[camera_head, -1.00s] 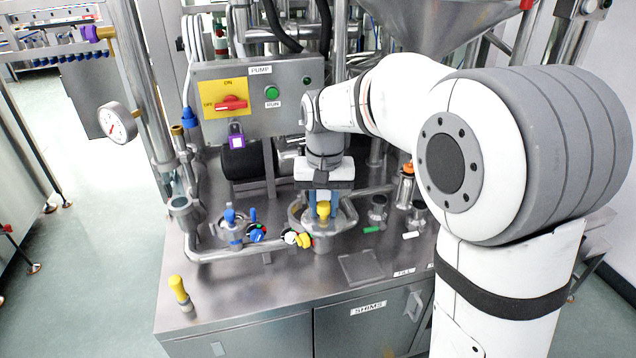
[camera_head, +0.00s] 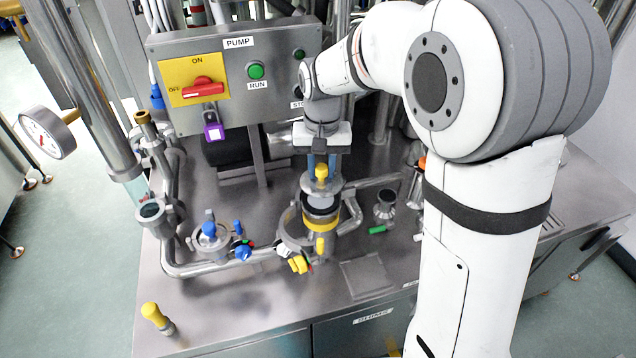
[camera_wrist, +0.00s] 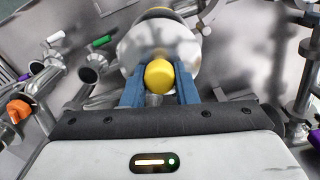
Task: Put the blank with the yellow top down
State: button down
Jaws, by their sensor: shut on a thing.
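My gripper (camera_head: 321,164) is shut on the yellow knob of the blank (camera_head: 320,188); the blank's metal disc is below the fingers. In the wrist view the yellow knob (camera_wrist: 160,76) sits between two blue fingers and the shiny disc (camera_wrist: 130,52) lies behind it. Under the blank in the head view is an upright pipe fitting (camera_head: 321,222) with a black ring and a yellow band. The blank appears raised above it, though the exact gap cannot be told. A clamp with yellow handles (camera_head: 299,265) lies around the fitting's base.
A blue-topped fitting (camera_head: 209,230) with a blue-handled clamp stands to the left. A square plate (camera_head: 366,277) lies at the right front. The pump panel (camera_head: 238,75) rises behind. Bare steel lies left front.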

aim_at(321, 185)
jog(key=shift+f+p, duration=0.3)
jog(key=shift+f, duration=2.35)
jog(key=shift+f, duration=0.1)
jog(key=shift+f, duration=0.15)
jog(key=c, duration=1.1)
grip_release()
jog(key=shift+s, duration=0.1)
jog(key=shift+c, duration=0.2)
